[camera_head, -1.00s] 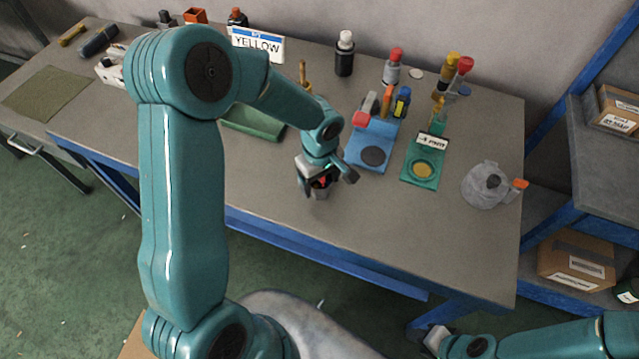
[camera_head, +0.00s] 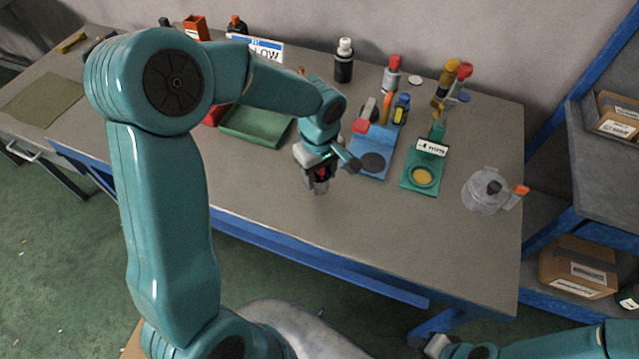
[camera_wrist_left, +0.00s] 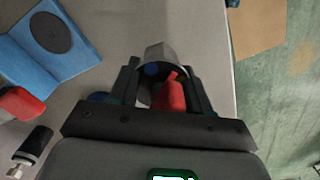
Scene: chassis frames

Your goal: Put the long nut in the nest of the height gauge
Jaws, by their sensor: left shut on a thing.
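My left gripper (camera_head: 318,176) is above the front part of the bench, left of two gauge-like stands. It is shut on a grey metal piece that looks like the long nut (camera_head: 320,187); its end shows between the fingers in the left wrist view (camera_wrist_left: 160,53). A red part (camera_wrist_left: 170,95) shows beside it. The blue stand (camera_head: 372,141) has a dark round pad, and the green stand (camera_head: 413,186) has a yellow round seat and a label. I cannot tell which is the height gauge. My right gripper (camera_head: 436,345) is low at the bottom edge, its fingers unclear.
A green tray (camera_head: 255,126) lies left of my left gripper. A grey, transparent-looking container (camera_head: 486,190) stands at the bench's right. Bottles, including a black one (camera_head: 344,62), stand along the back. Bare bench top lies in front of the stands.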

